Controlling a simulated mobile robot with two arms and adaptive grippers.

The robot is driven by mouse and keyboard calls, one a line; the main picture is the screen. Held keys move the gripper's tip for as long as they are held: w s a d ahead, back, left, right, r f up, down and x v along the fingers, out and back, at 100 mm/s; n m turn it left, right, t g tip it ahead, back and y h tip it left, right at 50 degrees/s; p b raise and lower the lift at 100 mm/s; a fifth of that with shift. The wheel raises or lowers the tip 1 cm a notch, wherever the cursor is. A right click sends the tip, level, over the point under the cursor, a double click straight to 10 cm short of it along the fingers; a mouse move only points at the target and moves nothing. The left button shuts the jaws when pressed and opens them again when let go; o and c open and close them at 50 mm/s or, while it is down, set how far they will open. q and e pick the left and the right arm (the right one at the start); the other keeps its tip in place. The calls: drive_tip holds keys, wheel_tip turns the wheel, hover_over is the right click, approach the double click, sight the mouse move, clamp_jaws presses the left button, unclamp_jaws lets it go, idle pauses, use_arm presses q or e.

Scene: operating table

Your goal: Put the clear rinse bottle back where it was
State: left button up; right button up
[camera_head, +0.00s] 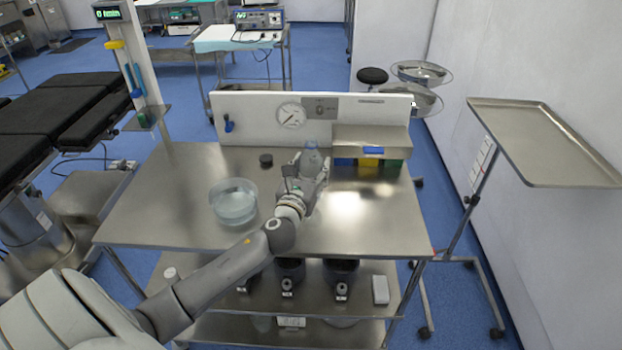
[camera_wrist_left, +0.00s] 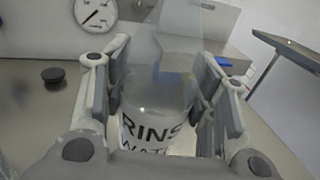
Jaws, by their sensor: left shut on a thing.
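The clear rinse bottle (camera_wrist_left: 158,105) stands between the fingers of my left gripper (camera_wrist_left: 160,90), with its white label reading "RINS" and "WAT" facing the wrist camera. My left gripper is shut on it. In the head view the bottle's top (camera_head: 311,156) shows above my left gripper (camera_head: 306,172), over the back middle of the steel table (camera_head: 170,215). It looks upright. The gripper hides its base, so I cannot tell whether it touches the table. My right gripper is not in view.
A clear bowl of liquid (camera_head: 233,203) stands left of the gripper. A small dark cap (camera_head: 266,160) lies behind it. A white back panel with a gauge (camera_head: 291,115) closes the rear. A steel box with coloured bins (camera_head: 370,145) stands right. The right front tabletop is clear.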

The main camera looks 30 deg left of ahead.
sight(311, 178)
use_arm(q)
wheel_tip(311, 178, down, 3)
drive_tip(key=shift+r, duration=0.15)
drive_tip(key=shift+f+b, duration=0.3)
drive_tip(key=shift+b, duration=0.05)
drive_tip(key=o, duration=1.3)
drive_tip(key=shift+o, duration=0.2)
